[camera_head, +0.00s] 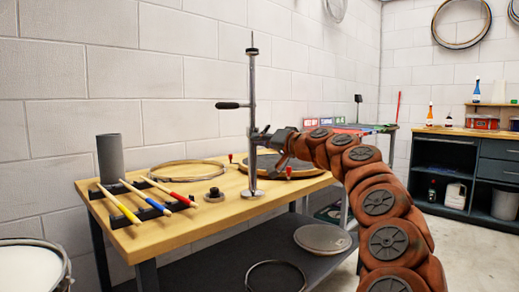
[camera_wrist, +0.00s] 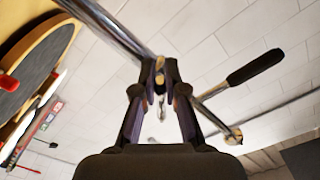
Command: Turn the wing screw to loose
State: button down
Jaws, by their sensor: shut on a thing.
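A chrome stand (camera_head: 252,105) rises upright from the wooden bench. A rod with a black handle (camera_head: 231,105) sticks out from it to the left; the handle also shows in the wrist view (camera_wrist: 255,67). My gripper (camera_head: 265,136) reaches the stand from the right, below the handle. In the wrist view my gripper (camera_wrist: 160,92) has its two dark fingers shut on the small wing screw (camera_wrist: 160,78) beside the chrome tube (camera_wrist: 112,27). The fingertips partly hide the screw, so its turn angle is hard to read.
The bench (camera_head: 150,235) carries drumsticks (camera_head: 145,198) on black holders, a grey cylinder (camera_head: 109,157), a hoop (camera_head: 187,171) and a dark round drum pad (camera_head: 265,164) behind the stand. A lower shelf (camera_head: 215,270) holds round parts. A workbench (camera_head: 470,133) stands at the right.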

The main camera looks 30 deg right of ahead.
jog(key=shift+d+f+n+b, duration=0.15)
jog(key=shift+n+b, duration=0.25)
jog(key=shift+n, duration=0.2)
jog(key=c, duration=1.2)
grip_release()
jog(key=v, duration=1.2)
